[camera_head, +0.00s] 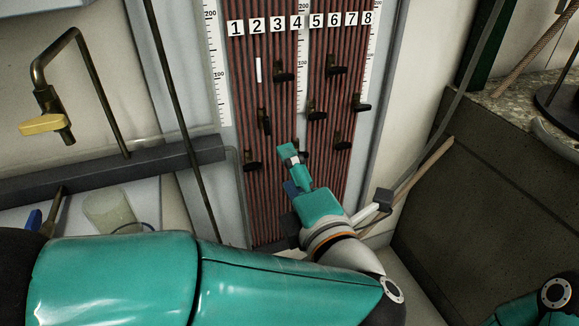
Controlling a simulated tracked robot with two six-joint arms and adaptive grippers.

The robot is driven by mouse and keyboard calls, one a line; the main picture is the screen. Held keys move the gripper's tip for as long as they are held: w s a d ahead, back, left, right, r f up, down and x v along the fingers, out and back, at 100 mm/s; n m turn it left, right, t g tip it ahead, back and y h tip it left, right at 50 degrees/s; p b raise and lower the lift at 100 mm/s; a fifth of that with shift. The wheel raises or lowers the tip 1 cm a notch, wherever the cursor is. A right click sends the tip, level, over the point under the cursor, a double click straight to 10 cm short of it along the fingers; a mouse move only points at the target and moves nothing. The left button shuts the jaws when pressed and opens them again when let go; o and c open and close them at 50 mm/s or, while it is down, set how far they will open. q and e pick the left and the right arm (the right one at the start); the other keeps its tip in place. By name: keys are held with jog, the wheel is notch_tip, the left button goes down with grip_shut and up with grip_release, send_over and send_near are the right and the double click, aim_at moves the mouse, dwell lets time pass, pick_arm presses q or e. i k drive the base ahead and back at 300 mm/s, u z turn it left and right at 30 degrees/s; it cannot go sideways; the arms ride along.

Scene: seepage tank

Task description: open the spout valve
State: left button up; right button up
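The spout valve is a brass tap body (52,108) with a yellow lever handle (42,124), at the upper left. The lever points left, across the downward end of the tap. A bent brass pipe (88,62) rises from it, curves over and runs down to the grey ledge. My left gripper (290,160) is in front of the red striped panel, well to the right of the valve and not touching it. Its fingers overlap in this view, so their opening is hidden. Part of my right arm shows at the bottom right; its gripper is out of frame.
The panel (275,75) carries tubes numbered 1 to 8, scales and several black clips. A grey ledge (100,168) runs below the valve. A clear beaker (108,212) stands under it. A thin dark rod (178,95) stands between valve and panel. A dark cabinet (480,200) is at right.

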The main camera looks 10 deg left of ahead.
aim_at(48, 122)
jog(key=k, duration=1)
